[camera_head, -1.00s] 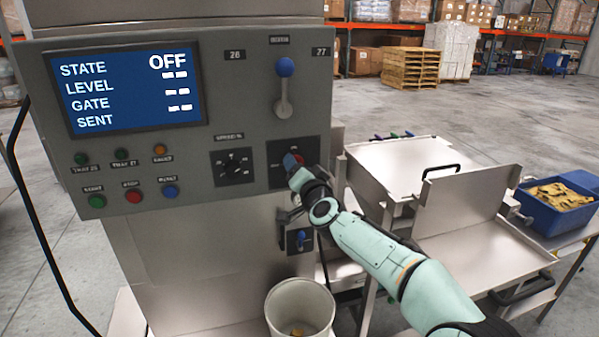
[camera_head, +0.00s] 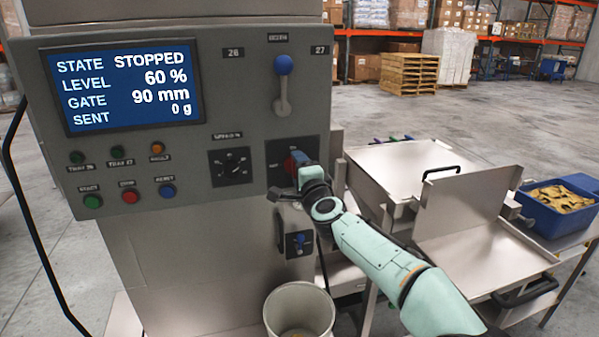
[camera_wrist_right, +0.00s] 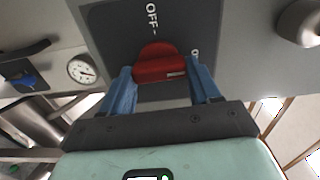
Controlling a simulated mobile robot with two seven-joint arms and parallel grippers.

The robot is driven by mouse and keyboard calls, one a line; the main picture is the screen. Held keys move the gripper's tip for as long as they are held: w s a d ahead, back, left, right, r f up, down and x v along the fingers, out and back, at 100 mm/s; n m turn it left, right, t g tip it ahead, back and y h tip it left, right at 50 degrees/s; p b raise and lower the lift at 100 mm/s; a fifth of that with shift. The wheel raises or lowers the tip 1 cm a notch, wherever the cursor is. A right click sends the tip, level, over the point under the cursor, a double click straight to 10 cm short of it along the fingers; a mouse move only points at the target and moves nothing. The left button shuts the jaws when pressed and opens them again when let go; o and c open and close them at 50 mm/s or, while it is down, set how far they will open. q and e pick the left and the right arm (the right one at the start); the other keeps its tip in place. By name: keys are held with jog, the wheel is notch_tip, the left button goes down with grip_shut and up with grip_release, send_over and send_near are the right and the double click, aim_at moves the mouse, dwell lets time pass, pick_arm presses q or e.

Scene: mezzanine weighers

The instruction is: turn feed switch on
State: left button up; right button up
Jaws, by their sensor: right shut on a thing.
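The red feed switch knob (camera_head: 290,166) sits on a dark plate on the right of the grey control panel (camera_head: 215,100). In the right wrist view the red knob (camera_wrist_right: 160,64) is between the blue fingers, beside the plate's "OFF" mark. My right gripper (camera_head: 299,164) is shut on it; the fingers also show in the wrist view (camera_wrist_right: 163,82). The screen (camera_head: 125,88) reads STATE STOPPED, LEVEL 60 %, GATE 90 mm, SENT 0 g. My left gripper is not in view.
A blue-knobbed lever (camera_head: 283,85), a black dial (camera_head: 231,167) and several push buttons share the panel. A small blue switch (camera_head: 299,242) is below. A pale bucket (camera_head: 299,312) stands under my arm, and steel trays (camera_head: 400,165) stand to the right.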

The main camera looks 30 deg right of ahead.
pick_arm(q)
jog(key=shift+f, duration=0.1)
pick_arm(e)
jog(key=shift+m, duration=0.4)
jog(key=o, duration=1.1)
jog(key=shift+c, duration=0.2)
jog(key=shift+s, duration=0.1)
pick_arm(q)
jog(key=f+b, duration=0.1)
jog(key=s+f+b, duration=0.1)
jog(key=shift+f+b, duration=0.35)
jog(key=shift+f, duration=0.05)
pick_arm(e)
jog(key=v, duration=1.3)
jog(key=shift+f, duration=0.1)
